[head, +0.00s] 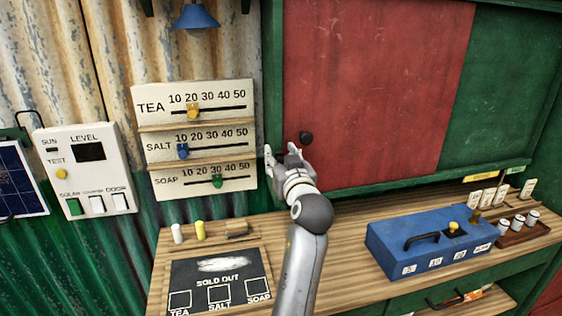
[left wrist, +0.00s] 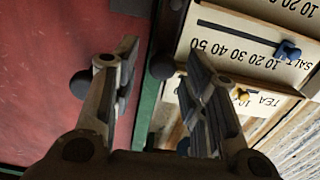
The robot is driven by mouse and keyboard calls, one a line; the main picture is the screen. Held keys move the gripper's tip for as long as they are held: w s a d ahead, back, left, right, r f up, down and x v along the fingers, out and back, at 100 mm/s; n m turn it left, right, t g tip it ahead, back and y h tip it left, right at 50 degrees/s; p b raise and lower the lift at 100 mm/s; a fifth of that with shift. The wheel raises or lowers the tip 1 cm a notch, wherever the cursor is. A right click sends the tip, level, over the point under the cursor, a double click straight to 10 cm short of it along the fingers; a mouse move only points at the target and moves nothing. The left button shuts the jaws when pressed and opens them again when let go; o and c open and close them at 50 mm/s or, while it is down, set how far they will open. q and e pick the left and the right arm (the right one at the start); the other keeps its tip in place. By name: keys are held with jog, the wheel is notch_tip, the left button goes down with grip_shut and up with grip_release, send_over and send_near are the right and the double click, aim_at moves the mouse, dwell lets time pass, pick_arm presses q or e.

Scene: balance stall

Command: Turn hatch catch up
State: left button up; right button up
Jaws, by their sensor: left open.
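The closed red hatch panel (head: 370,90) sits in a green frame, with a round black knob (head: 306,138) near its lower left corner. In the left wrist view the red hatch (left wrist: 60,40) is on the left, with the dark knob (left wrist: 80,87) partly behind a finger. A dark rounded piece (left wrist: 162,66), perhaps the catch, shows on the green frame between my fingers; its turn is unclear. In the head view my gripper hides that spot. My left gripper (head: 280,152) is open and empty in front of the frame, just left of the knob. My right gripper is out of view.
The price board (head: 193,128) with TEA, SALT and SOAP sliders stands close left of my gripper. Below are a wooden counter (head: 340,245), a sold-out slate (head: 215,267) and a blue cash box (head: 400,250). A switch panel (head: 83,140) hangs at left.

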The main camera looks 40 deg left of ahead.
aim_at(278, 118)
pick_arm(q)
notch_tip(278, 118, up, 9)
jog(key=shift+f, duration=0.1)
dwell(0.7)
